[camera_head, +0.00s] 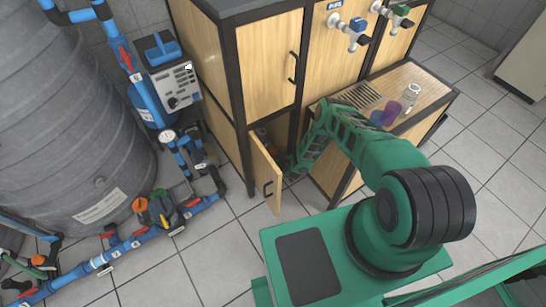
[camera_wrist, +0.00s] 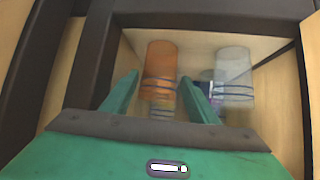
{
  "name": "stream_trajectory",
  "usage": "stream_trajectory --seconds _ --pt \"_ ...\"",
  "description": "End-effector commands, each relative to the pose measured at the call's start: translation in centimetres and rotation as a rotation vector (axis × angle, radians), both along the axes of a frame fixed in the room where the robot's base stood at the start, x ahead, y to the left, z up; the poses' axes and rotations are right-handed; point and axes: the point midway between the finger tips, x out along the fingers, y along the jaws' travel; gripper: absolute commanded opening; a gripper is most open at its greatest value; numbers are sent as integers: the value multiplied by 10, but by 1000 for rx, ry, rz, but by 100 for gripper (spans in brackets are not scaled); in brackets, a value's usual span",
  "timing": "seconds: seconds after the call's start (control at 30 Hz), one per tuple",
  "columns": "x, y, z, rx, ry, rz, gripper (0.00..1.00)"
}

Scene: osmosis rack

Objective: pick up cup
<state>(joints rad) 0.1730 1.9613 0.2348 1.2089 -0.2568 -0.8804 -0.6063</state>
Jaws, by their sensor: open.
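My gripper (camera_wrist: 160,84) is inside the lower cabinet, with its two green fingers apart. An orange translucent cup (camera_wrist: 160,66) with dark blue bands shows between the fingers in the wrist view. I cannot tell whether the fingers touch it. A clear cup (camera_wrist: 234,72) with blue bands stands to the right of the right finger. Something small and purple is partly hidden behind that finger. In the head view my arm reaches into the cabinet, and its end is hard to make out there.
The cabinet door (camera_head: 265,178) stands open left of my arm. Dark frame posts (camera_wrist: 95,50) border the opening. A counter to the right holds a purple cup (camera_head: 391,112), a blue cup (camera_head: 377,117) and a clear glass (camera_head: 412,92). Pipes and a grey tank (camera_head: 70,110) stand left.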

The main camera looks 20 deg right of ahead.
Motion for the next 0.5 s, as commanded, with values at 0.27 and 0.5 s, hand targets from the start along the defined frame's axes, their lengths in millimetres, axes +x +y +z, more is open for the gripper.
stream_trajectory --seconds 0.27,0.5 --pt "24 1 -18 0 -2 -1 54" --pt "29 2 -21 1 0 -1 54"
